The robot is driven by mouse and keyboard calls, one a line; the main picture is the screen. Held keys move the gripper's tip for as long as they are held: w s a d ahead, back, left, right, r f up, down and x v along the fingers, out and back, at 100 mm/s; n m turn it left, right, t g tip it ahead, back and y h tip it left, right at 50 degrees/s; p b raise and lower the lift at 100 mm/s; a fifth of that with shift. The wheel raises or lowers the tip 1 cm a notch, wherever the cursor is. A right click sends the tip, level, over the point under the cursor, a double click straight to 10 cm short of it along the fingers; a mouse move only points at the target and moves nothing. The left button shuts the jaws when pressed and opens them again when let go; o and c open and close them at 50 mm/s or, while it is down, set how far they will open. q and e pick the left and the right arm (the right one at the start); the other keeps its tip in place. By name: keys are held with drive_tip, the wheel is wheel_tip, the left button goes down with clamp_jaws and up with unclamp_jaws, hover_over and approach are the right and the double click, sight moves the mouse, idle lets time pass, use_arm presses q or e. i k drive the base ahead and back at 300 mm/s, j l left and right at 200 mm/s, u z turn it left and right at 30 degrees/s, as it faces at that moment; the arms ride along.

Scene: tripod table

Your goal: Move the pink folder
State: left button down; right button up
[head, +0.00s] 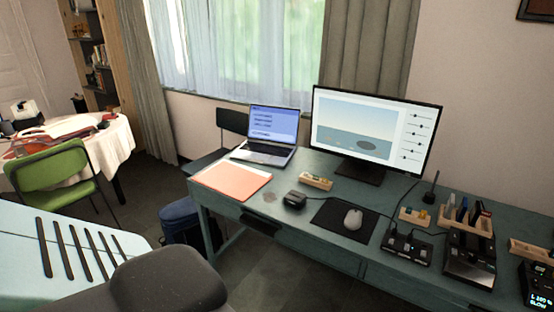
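The pink folder (232,180) lies flat on the left end of the teal desk (318,251), in front of the open laptop (267,136). Its near edge is close to the desk's front left edge. Nothing lies on top of it. Neither of my grippers shows in the head view. A pale panel with dark slots and a dark rounded part, which look like my own body, fill the lower left.
A small black box (295,200), a wooden tray (316,182) and a mouse (353,219) are to the right. A blue bag (180,219) is below the desk's left end. A green chair (52,174) stands further left.

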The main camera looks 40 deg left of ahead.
sight(239, 182)
drive_tip(key=j+z, duration=0.25)
drive_tip(key=j, duration=0.2)
drive_tip(key=j+z, duration=0.3)
drive_tip(key=j, duration=0.15)
drive_tip(key=k+j+z, duration=0.1)
drive_tip(key=j, duration=0.2)
drive_tip(key=k+j+z, duration=0.1)
drive_tip(key=j, duration=0.2)
drive_tip(key=k+j+z, duration=0.1)
drive_tip(key=j, duration=0.2)
drive_tip(key=k+j, duration=0.1)
drive_tip(key=j, duration=0.25)
drive_tip(key=k+j, duration=0.1)
drive_tip(key=j, duration=0.25)
drive_tip(key=k+j, duration=0.1)
drive_tip(key=j, duration=0.3)
drive_tip(key=k+j, duration=0.1)
drive_tip(key=j, duration=0.25)
drive_tip(key=k+j, duration=0.1)
drive_tip(key=j, duration=0.25)
